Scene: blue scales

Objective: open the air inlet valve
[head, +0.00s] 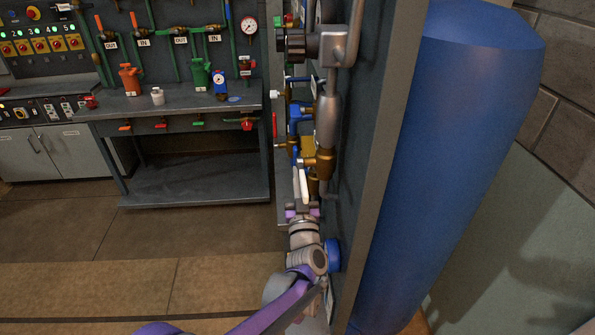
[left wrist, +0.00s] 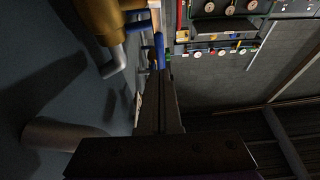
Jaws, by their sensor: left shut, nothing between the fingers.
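My left gripper (head: 302,184) is shut and empty, pointing away along the dark panel (head: 370,150). Its closed fingers (left wrist: 162,88) run up the middle of the left wrist view. Just beyond and beside it, brass fittings (head: 322,168) sit on a vertical grey pipe (head: 328,118). A blue valve part (head: 297,116) is farther along the panel. The left wrist view shows a large brass body (left wrist: 100,18), a grey stub (left wrist: 113,60) and a blue handle (left wrist: 160,48) near the fingertips. I cannot tell which part is the air inlet valve, nor whether the fingers touch anything. My right gripper is out of view.
A big blue tank (head: 455,130) stands right of the panel. A blue round knob (head: 333,254) is low on the panel beside my wrist. A grey workbench (head: 180,112) with valves and a gauge (head: 249,25) is at the back left. The floor (head: 90,240) at left is clear.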

